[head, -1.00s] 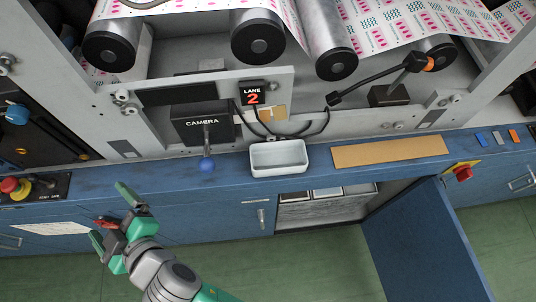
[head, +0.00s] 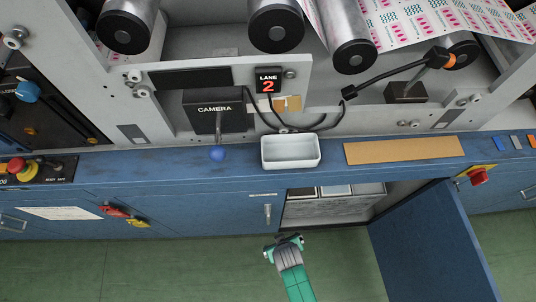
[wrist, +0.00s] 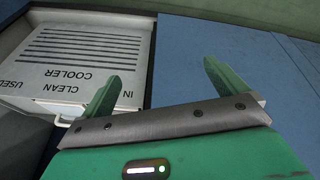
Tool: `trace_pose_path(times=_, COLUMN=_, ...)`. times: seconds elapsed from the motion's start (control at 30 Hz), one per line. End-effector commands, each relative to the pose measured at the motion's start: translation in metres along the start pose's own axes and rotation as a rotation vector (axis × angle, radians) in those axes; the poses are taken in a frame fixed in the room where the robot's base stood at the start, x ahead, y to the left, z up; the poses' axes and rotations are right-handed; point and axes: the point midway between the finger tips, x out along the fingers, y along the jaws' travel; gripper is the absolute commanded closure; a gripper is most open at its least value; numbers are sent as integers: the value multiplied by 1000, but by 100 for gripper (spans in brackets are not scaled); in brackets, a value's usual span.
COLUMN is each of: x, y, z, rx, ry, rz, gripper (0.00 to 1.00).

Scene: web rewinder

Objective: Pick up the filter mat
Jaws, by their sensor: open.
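I cannot clearly make out the filter mat. A grey, textured flat surface (head: 330,208) shows inside the open cabinet in the head view, and I cannot tell whether it is the mat. In the wrist view, a white slotted panel (wrist: 85,50) lies at left, with upside-down labels reading IN COOLER, CLEAN and USED. My gripper (head: 284,242) is in front of the cabinet opening, below it in the picture. In the wrist view, my gripper (wrist: 163,82) has its fingers wide apart with nothing between them.
The blue cabinet door (head: 425,240) stands open to the right of the opening. A white tray (head: 290,151) and a brown board (head: 404,150) lie on the blue bench (head: 225,175) above. Red and yellow handled items (head: 125,215) hang on the cabinet front at left. Green floor is clear below.

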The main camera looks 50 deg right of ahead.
Motion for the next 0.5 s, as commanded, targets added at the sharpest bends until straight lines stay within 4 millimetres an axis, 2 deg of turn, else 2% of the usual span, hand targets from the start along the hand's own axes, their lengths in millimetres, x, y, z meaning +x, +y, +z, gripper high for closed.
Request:
trace_pose_path(times=0.03, x=-8, y=36, z=-20, rx=102, ry=7, rz=14, gripper=3)
trace_pose_path(times=0.1, x=-13, y=72, z=-35, rx=213, ry=14, rz=19, gripper=3)
trace_pose_path(times=0.2, x=-19, y=106, z=-48, rx=313, ry=26, rz=22, gripper=3)
trace_pose_path(times=0.3, x=-22, y=118, z=-53, rx=352, ry=33, rz=21, gripper=3)
trace_pose_path(times=0.43, x=-20, y=120, z=-56, rx=355, ry=35, rz=21, gripper=3)
trace_pose_path(times=0.5, x=-13, y=124, z=-65, rx=354, ry=36, rz=21, gripper=3)
